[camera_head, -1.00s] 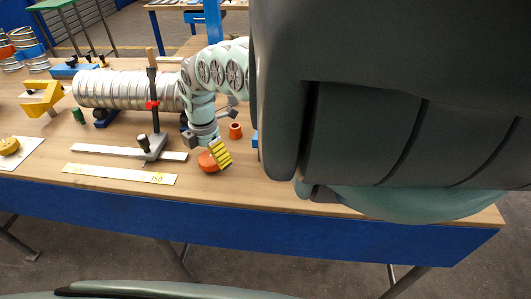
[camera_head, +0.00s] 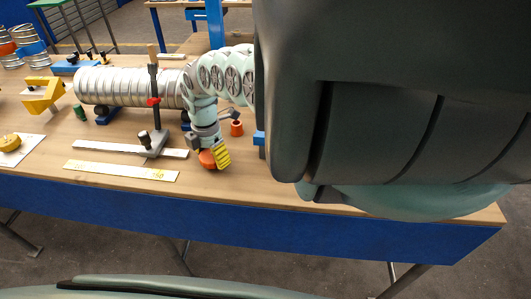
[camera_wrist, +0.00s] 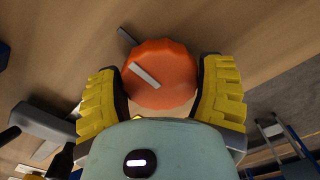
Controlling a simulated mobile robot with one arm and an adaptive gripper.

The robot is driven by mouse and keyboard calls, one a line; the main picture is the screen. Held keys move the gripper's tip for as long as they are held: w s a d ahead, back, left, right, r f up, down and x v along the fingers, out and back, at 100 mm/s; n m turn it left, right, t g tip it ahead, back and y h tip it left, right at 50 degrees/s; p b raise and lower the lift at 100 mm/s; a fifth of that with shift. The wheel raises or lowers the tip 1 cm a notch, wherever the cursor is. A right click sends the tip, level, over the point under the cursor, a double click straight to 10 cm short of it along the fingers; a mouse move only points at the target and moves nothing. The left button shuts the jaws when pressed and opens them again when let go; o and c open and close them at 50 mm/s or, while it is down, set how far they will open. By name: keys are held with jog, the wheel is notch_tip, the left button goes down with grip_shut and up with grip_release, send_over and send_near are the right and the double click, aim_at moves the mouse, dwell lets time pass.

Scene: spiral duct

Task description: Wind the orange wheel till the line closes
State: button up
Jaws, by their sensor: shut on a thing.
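The orange wheel (camera_wrist: 160,75) is a round, ridged knob with a pale bar across part of its face. In the wrist view a grey bar (camera_wrist: 127,36) shows just beyond its upper left rim. The two bars slant in a similar direction but look offset, with a gap between them. My gripper (camera_wrist: 162,88) has its yellow ridged fingers on either side of the wheel, shut on it. In the head view the wheel (camera_head: 207,159) is near the bench's front edge, partly hidden by my gripper (camera_head: 214,155).
A ribbed spiral duct (camera_head: 125,87) lies behind, with a dark upright stand (camera_head: 153,95) before it. A small orange cup (camera_head: 237,129) stands just behind my gripper. White strips (camera_head: 120,171) lie to the left. My own arm hides much of the right side.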

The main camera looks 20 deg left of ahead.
jog(key=shift+c, duration=1.4)
jog(key=shift+m, duration=0.3)
jog(key=shift+w+d+f+m+b, duration=0.1)
jog(key=shift+d+m+b, duration=0.05)
jog(key=shift+m+b, duration=0.7)
jog(key=m+b, duration=0.1)
jog(key=m, duration=0.5)
jog(key=shift+m, duration=0.25)
jog(key=m, duration=0.5)
jog(key=shift+m, duration=0.3)
jog(key=shift+m+b, duration=0.3)
jog(key=shift+m, duration=1.5)
jog(key=shift+s+m, duration=0.2)
jog(key=shift+m, duration=0.5)
jog(key=shift+c, duration=0.2)
